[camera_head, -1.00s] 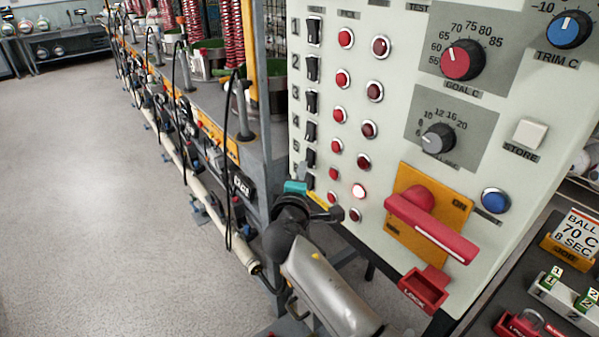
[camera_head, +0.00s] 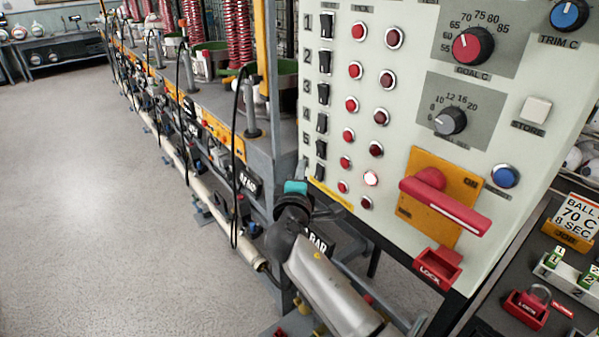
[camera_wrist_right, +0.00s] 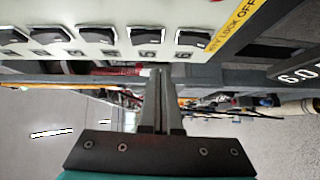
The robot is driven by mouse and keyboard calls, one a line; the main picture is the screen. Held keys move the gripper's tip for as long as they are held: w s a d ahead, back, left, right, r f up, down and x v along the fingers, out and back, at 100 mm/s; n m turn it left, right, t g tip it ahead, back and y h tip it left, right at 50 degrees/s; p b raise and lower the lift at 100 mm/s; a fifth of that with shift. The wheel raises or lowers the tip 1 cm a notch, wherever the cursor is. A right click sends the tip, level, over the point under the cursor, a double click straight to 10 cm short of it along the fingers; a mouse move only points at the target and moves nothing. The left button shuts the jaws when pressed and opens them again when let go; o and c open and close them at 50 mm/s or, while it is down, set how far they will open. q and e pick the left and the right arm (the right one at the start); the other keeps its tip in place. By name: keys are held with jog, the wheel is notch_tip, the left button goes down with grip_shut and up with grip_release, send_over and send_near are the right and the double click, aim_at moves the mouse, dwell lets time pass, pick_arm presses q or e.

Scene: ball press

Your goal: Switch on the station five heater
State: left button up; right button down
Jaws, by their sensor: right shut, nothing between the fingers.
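The control panel (camera_head: 450,45) has a column of black rocker switches numbered from the top. The station five switch (camera_head: 320,148) is second from the bottom; in the wrist view it (camera_wrist_right: 146,37) is above the label 5, beside switch six (camera_wrist_right: 192,40). In the fifth row the right-hand lamp (camera_head: 371,179) glows brightly. My right gripper (camera_wrist_right: 160,73) is shut and empty, its tips just below the switch row between five and six, apart from both. In the head view it (camera_head: 302,166) is left of the panel's lower edge. My left gripper is out of view.
A red handle (camera_head: 445,205) on a yellow plate and a red lock bracket (camera_head: 438,266) project from the panel at lower right. Knobs (camera_head: 473,46) are above. A pipe-lined bench (camera_head: 215,125) runs along the left, with open floor (camera_head: 80,200) beyond.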

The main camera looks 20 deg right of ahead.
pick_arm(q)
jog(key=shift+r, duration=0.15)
pick_arm(e)
jog(key=v, duration=1)
jog(key=shift+f, duration=0.6)
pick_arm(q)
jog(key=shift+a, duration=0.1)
